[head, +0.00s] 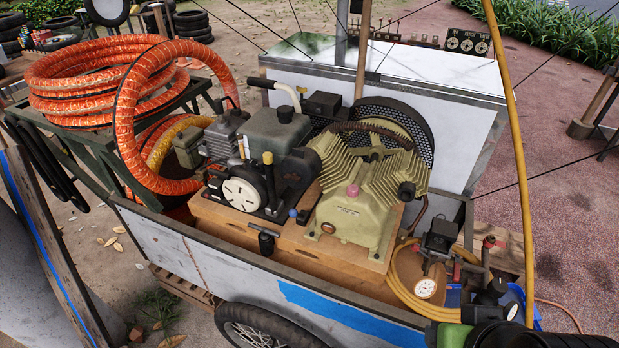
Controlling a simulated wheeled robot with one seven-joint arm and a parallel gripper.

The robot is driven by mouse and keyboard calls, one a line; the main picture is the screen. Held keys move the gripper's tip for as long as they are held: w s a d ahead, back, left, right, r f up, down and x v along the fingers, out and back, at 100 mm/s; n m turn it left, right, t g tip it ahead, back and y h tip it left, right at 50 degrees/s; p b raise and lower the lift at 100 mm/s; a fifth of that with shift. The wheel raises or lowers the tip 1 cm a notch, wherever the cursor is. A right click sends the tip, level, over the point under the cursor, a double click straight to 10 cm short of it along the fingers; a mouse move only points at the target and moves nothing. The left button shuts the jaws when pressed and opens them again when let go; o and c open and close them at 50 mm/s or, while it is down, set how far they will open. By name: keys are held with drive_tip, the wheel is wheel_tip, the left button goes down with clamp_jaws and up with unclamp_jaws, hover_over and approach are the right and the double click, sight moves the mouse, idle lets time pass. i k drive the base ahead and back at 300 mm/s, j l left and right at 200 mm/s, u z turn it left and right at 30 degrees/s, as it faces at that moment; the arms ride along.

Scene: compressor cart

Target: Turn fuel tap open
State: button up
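The small engine (240,192) sits on the wooden deck of the cart, with a round white and black cover on its front. A grey-green tank (275,130) with a dark cap (285,113) is on top of it. An upright lever with a yellow tip (267,158) stands in front of the tank. A small blue knob (293,213) shows at the engine's lower right. I cannot pick out the fuel tap for certain, nor tell its position. No gripper fingers show in the head view.
The ribbed compressor (355,205) stands right of the engine. An orange hose coil (90,80) lies on a rack at left, one loop hanging near the engine. A yellow pole (515,150) rises at right, near a gauge (426,288). Dark and green parts fill the lower right corner.

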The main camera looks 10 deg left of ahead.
sight(199, 177)
drive_tip(key=u, duration=1.45)
drive_tip(key=j+u, duration=0.1)
drive_tip(key=j, duration=0.5)
drive_tip(key=i+j+u, duration=0.25)
drive_tip(key=i+j, duration=0.4)
drive_tip(key=j, duration=0.15)
drive_tip(key=i+l+u, duration=0.15)
drive_tip(key=i+l, duration=0.25)
drive_tip(key=i, duration=0.2)
